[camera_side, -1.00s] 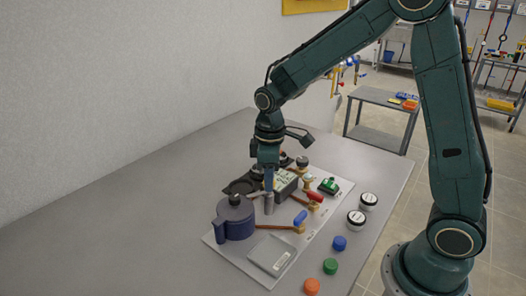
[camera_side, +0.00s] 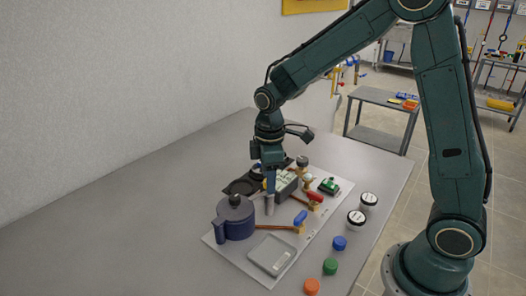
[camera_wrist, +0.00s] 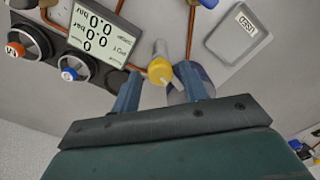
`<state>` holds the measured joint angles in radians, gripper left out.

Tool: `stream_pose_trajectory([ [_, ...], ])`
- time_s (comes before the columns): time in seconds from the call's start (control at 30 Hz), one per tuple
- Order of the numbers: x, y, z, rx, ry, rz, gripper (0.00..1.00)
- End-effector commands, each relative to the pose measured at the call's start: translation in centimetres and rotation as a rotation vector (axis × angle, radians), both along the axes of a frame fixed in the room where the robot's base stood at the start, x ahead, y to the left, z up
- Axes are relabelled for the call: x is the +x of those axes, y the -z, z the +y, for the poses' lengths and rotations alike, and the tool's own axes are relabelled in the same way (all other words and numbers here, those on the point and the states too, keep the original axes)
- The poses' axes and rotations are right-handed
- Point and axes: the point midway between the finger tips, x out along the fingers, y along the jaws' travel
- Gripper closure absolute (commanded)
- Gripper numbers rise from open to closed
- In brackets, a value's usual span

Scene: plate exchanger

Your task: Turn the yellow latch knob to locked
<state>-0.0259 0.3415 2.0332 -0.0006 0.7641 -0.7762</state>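The yellow latch knob (camera_wrist: 160,70) shows in the wrist view as a round yellow cap with a small pale mark, on the end of a grey cylinder. My gripper (camera_wrist: 159,74) is open, with one blue finger on each side of the knob in that view. A gap shows between the knob and each finger; whether the tips reach its depth I cannot tell. In the side view my gripper (camera_side: 269,191) points down just above the grey cylinder (camera_side: 269,206), and the yellow knob is hidden there.
A purple lidded pot (camera_side: 235,219) stands left of my gripper. A display box (camera_side: 286,184), copper pipes with red and blue handles (camera_side: 300,218), and a grey tray (camera_side: 271,254) are close by. Two white-topped jars (camera_side: 356,219) and coloured caps (camera_side: 330,266) line the right.

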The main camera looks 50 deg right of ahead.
Motion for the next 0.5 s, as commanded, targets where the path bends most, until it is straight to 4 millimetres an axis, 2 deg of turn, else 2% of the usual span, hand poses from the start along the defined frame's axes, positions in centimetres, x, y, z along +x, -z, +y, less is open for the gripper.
stream_pose_trajectory([
  [0.33,-0.06,-0.04,-0.01,-0.001,0.002,0.002,0.52],
  [0.5,0.00,-0.69,-0.01,-0.001,0.002,-0.001,0.52],
])
